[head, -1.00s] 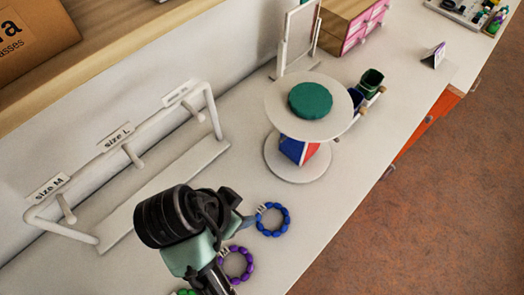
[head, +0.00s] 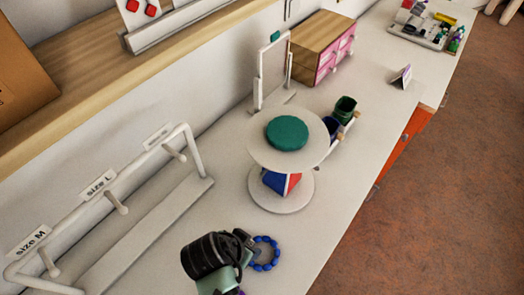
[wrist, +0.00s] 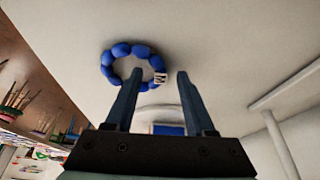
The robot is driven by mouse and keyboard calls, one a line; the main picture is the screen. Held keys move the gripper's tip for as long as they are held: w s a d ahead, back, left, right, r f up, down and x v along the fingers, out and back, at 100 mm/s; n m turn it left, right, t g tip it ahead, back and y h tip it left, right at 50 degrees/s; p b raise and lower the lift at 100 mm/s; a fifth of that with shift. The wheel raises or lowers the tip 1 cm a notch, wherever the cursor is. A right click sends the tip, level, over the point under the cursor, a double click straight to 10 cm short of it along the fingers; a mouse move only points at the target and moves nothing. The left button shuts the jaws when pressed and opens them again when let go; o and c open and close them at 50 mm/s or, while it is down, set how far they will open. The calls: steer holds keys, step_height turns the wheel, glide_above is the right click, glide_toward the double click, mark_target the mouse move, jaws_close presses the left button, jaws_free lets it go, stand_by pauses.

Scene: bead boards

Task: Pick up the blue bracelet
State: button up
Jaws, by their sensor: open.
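The blue bracelet (head: 275,262) is a ring of blue beads lying flat on the white counter near its front edge. My gripper (head: 249,250) is just left of it and covers part of its left side. In the wrist view the bracelet (wrist: 121,50) lies beyond the fingertips, mostly at and left of the left finger. The fingers are apart and hold nothing. I cannot tell whether they touch the counter.
A two-tier round stand (head: 258,157) with a green disc (head: 287,132) stands behind the bracelet. A white rack (head: 120,208) labelled with sizes is at the left. A sliver of purple beads (head: 241,292) shows at the bottom. The counter right of the bracelet is clear.

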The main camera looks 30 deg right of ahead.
steer(key=shift+w+f, duration=0.1)
steer(key=shift+f, duration=0.1)
jaws_close()
stand_by(0.4)
step_height(320, 180, up, 10)
steer(key=shift+b, duration=0.3)
